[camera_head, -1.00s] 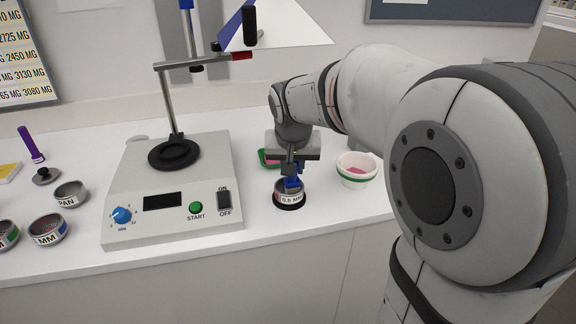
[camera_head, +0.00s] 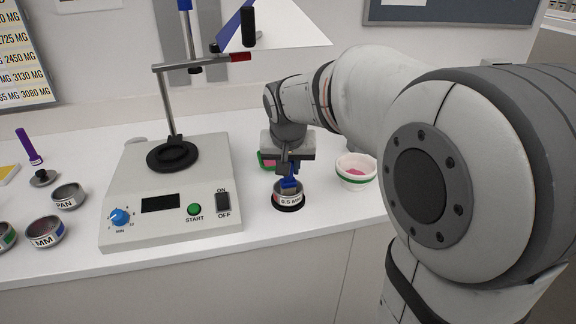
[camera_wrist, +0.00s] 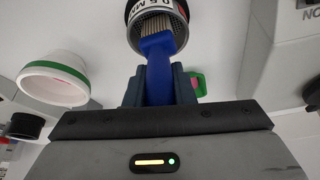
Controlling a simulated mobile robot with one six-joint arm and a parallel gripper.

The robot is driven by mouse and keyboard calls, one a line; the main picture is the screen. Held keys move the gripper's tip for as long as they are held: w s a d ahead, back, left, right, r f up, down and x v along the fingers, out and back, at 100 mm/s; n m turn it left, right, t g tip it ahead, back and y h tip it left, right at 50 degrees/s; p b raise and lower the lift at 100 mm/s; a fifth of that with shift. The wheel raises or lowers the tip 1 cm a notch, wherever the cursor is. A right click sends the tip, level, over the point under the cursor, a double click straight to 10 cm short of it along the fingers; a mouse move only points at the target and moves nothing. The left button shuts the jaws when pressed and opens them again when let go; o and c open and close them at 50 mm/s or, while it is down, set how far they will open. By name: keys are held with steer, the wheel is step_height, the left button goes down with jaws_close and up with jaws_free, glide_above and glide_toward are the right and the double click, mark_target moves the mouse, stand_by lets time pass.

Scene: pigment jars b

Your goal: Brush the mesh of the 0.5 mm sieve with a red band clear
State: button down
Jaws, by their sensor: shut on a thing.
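The sieve (camera_head: 288,199) stands on a black ring on the white bench, right of the grey machine. Its label reads about 0.5 MM, and a small reddish patch shows beside the label. In the wrist view the sieve (camera_wrist: 131,14) is cut off at the top edge. My gripper (camera_head: 288,172) is above it, shut on the handle of a blue brush (camera_head: 290,183). In the wrist view the brush (camera_wrist: 158,62) reaches from the jaws (camera_wrist: 160,88) into the sieve, its pale bristles over or on the mesh. Contact is hard to judge, and the brush covers part of the mesh.
A white bowl with a green band (camera_head: 355,173) stands close on the right. A green dish with pink contents (camera_head: 265,160) is behind my gripper. The grey machine (camera_head: 170,195) with its stand is to the left. Further left are a pan (camera_head: 68,196) and other sieves (camera_head: 45,232).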

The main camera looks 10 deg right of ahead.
steer(key=shift+r+p, duration=3.25)
steer(key=shift+r, duration=1.3)
steer(key=shift+f, duration=0.15)
